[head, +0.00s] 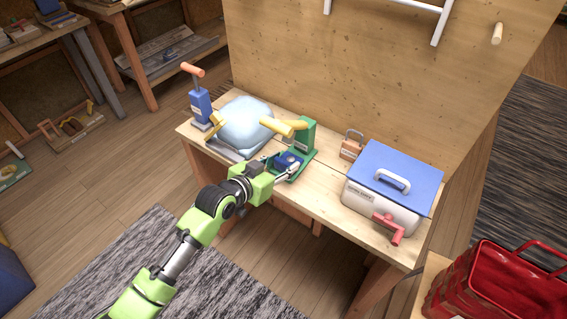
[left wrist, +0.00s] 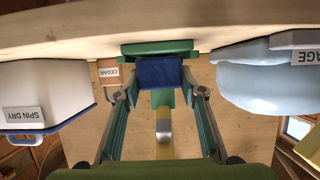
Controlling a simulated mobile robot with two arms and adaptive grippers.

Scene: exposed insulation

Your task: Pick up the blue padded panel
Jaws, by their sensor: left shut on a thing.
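The blue padded panel (head: 289,160) is a small dark blue block at the green device (head: 302,135) with a yellow handle on the workbench. In the left wrist view the panel (left wrist: 160,72) sits between my fingertips, in front of the green base (left wrist: 157,47). My left gripper (head: 285,168) is shut on the panel; it also shows in the left wrist view (left wrist: 160,90), with a finger on each side. I cannot tell whether the panel still touches the green base. The fingers hide part of the panel in the head view. My right gripper is not in view.
A light blue cushion-like lump (head: 243,124) and a blue device with an orange handle (head: 201,104) stand left on the bench. A white box with blue lid (head: 397,183) and a small padlock-shaped block (head: 352,146) stand right. A plywood board (head: 380,70) rises behind.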

